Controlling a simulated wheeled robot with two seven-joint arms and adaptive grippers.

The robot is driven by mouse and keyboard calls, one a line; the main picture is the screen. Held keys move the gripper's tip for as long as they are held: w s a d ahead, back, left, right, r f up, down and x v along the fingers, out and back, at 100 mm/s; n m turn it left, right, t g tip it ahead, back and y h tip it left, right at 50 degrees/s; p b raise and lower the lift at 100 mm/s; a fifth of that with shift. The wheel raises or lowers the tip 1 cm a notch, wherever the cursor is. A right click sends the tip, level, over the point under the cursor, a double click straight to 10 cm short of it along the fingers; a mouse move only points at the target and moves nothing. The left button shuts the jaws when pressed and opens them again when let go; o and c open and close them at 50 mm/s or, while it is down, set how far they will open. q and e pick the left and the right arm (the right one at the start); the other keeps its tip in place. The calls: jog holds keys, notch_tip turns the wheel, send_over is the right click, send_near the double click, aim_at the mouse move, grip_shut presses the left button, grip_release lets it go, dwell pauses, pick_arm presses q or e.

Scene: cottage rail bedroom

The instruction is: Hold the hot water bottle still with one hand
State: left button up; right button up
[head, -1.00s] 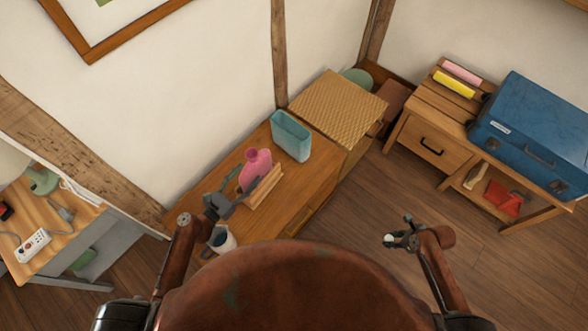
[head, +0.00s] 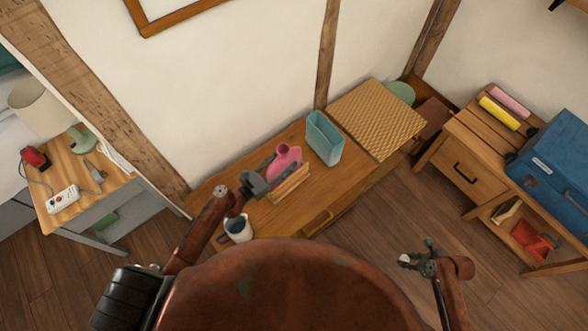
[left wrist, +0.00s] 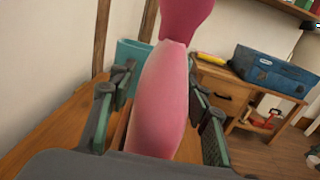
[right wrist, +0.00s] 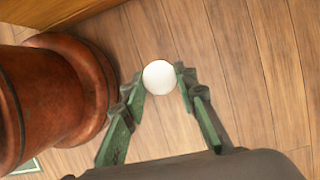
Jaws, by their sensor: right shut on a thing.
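The pink hot water bottle (head: 288,155) stands upright in a wooden holder (head: 291,184) on the low wooden cabinet. In the left wrist view the bottle (left wrist: 161,105) fills the middle, neck upward. My left gripper (head: 268,176) is at the bottle, with one finger on each side of its body. Its fingers are spread, and a narrow gap shows beside the bottle. My right gripper (head: 416,256) is out over the floor, away from the cabinet. It is shut on a small white round thing (right wrist: 159,77), seen between its fingertips in the right wrist view.
A white mug (head: 237,229) stands near my left forearm on the cabinet (head: 222,194). A teal open container (head: 325,139) stands just right of the bottle. A woven-top box (head: 377,118) is beyond it. A bench at right carries a blue case (head: 560,150). Floor between is clear.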

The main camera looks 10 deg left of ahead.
pick_arm(q)
grip_shut()
dwell(0.3)
jog(key=shift+r, duration=0.15)
dwell(0.3)
